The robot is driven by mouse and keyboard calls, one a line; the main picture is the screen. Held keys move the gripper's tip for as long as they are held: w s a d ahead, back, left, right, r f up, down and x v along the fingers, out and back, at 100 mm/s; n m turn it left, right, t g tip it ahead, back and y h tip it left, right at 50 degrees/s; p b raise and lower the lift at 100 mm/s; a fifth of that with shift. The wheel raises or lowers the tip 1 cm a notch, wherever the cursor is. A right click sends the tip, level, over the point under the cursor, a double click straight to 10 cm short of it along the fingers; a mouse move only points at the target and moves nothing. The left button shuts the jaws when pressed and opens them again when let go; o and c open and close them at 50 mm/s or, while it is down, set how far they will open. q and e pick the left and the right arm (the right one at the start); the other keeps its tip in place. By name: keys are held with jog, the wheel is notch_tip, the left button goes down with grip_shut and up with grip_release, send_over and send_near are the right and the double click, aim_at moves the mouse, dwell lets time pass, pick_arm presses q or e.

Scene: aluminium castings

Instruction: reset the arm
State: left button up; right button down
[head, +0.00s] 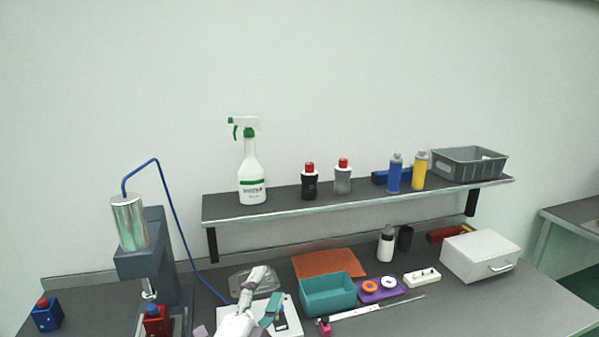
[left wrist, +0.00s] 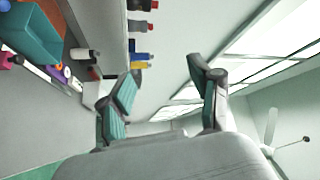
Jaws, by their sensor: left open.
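My left gripper (head: 270,312) shows at the lower middle of the head view, at the end of my white arm, in front of the workbench (head: 470,310). In the left wrist view its two fingers with teal pads stand wide apart (left wrist: 165,92), with nothing between them. That view is turned sideways and looks past the shelf to the wall and ceiling. A clear grey tray-like piece (head: 262,284) lies on the bench just behind the gripper and is partly hidden by it. My right gripper is in neither view.
A press (head: 140,255) with a blue hose stands at the left. A teal bin (head: 328,297) is right of the gripper; it also shows in the left wrist view (left wrist: 38,35). A shelf (head: 360,199) with bottles runs behind. A white box (head: 480,257) stands at the right.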

pick_arm(q)
jog(key=s+a+f+n+g+y, duration=0.45)
jog(key=a+f+n, duration=0.25)
jog(key=f, duration=0.4)
jog(key=s+a+f+n+g+y, duration=0.1)
jog(key=s+a+f+n+g, duration=0.15)
jog(key=s+f+g, duration=0.4)
jog(key=s+a+f+n+g, duration=0.1)
jog(key=s+a+f+n, duration=0.2)
jog(key=s, duration=0.7)
jog(key=s+a+f+n+g+y, duration=0.1)
jog(key=s+a+f+n+g, duration=0.2)
jog(key=s+f, duration=0.4)
jog(key=s+d+f+g+b, duration=0.2)
jog(key=f+b, duration=0.8)
jog(key=f, duration=2.7)
jog(key=s+a+f+b, duration=0.2)
jog(key=s+f+b, duration=0.2)
jog(key=s+f, duration=0.4)
jog(key=s+a+f+g+b, duration=0.1)
jog(key=s+f+b, duration=0.2)
jog(key=s+f, duration=0.6)
notch_tip(320, 180, down, 5)
jog(key=shift+s+a+f+b, duration=0.15)
jog(key=shift+s+a+b, duration=0.1)
jog(key=shift+a+b, duration=0.15)
jog(key=shift+m, duration=0.25)
